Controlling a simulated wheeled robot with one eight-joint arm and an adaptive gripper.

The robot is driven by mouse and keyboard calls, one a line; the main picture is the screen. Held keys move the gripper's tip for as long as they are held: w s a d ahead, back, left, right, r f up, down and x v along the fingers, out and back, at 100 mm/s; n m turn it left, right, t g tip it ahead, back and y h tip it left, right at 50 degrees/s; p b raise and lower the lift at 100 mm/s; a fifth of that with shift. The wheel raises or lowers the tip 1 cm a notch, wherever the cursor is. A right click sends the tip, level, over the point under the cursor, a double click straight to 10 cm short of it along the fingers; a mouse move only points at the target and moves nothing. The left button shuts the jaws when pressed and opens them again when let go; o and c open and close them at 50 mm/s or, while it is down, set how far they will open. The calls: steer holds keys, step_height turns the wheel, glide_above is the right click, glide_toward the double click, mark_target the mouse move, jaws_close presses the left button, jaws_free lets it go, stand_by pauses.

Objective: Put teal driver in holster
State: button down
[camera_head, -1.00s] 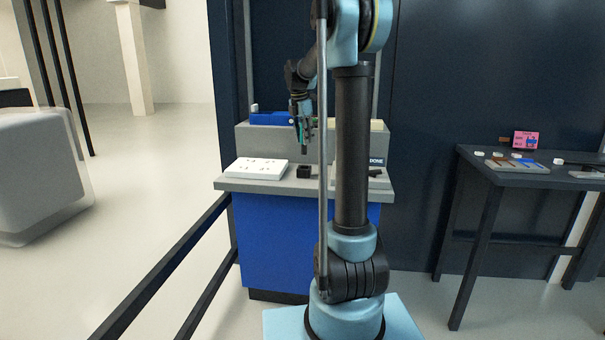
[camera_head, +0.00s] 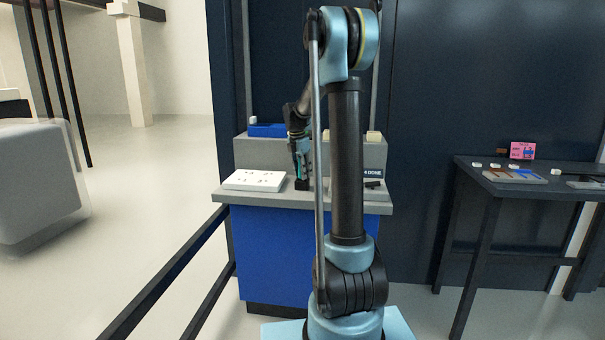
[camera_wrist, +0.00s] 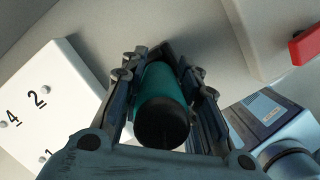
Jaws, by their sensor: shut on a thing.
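The teal driver (camera_wrist: 160,88) is in my gripper (camera_wrist: 165,75). The fingers lie on both sides of its teal body, and its dark round end faces the wrist camera. In the head view, my gripper (camera_head: 300,163) is low over the worktop, with a bit of teal showing between the fingers. The small black holster (camera_head: 301,184) stands on the worktop directly below the gripper. The driver's far end is hidden, so I cannot tell whether it is inside the holster or just above it.
A white numbered board (camera_head: 253,181) lies left of the holster; it also shows in the wrist view (camera_wrist: 48,95). A blue bin (camera_head: 268,130) sits on the raised ledge behind. A dark side table (camera_head: 520,185) stands at the right. Bare worktop shows in front.

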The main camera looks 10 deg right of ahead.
steer(key=c, duration=1.2)
jaws_free()
steer(key=v, duration=1.2)
steer(key=s+d+f+m, duration=0.1)
steer(key=s+m, duration=0.5)
steer(key=s, duration=0.6)
steer(key=s+f+m+y, duration=0.1)
steer(key=s+f+m, duration=0.7)
steer(key=s, duration=0.7)
steer(key=s+f+m, duration=0.9)
steer(key=s+f, duration=0.3)
steer(key=s, duration=0.3)
steer(key=shift+s+d+f+t+y, duration=0.2)
steer(key=shift+d+f+t+y, duration=0.1)
steer(key=shift+d+y, duration=0.1)
